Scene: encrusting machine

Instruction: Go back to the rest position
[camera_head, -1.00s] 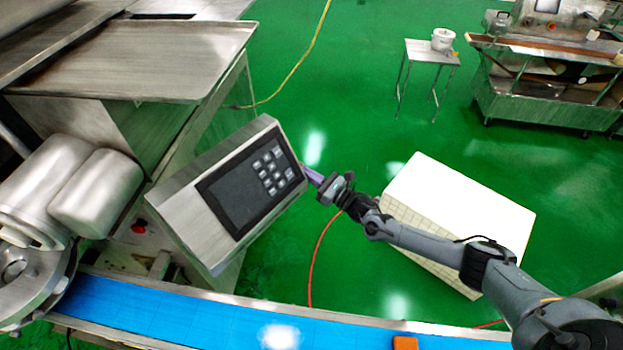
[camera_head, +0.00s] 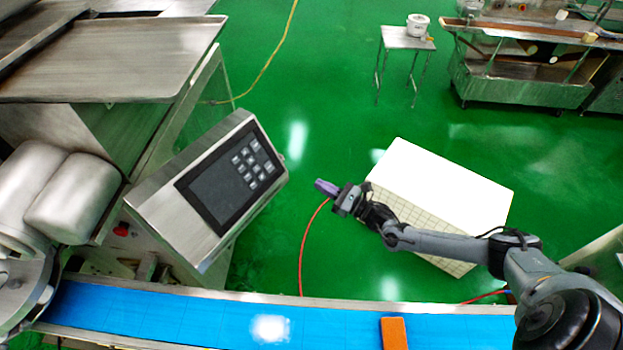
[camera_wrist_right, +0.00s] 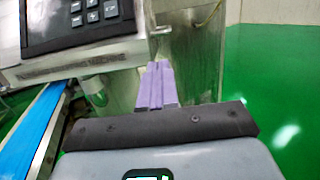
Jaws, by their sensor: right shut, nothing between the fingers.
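My right gripper (camera_head: 326,188) has purple fingers and is apart from the control panel (camera_head: 208,190), a short way to its right in the head view. The fingers are shut with nothing between them. In the right wrist view the purple fingers (camera_wrist_right: 156,86) lie together, pointing toward the steel machine body. The panel has a dark screen and several grey keys; its lower part also shows at the upper left of the right wrist view (camera_wrist_right: 85,42). My left gripper is not in view.
A blue conveyor belt (camera_head: 190,318) runs along the bottom, with an orange block (camera_head: 394,333) on it. A white-topped box (camera_head: 440,185) stands behind my right arm. A small table (camera_head: 405,40) with a white bucket (camera_head: 418,25) stands farther back.

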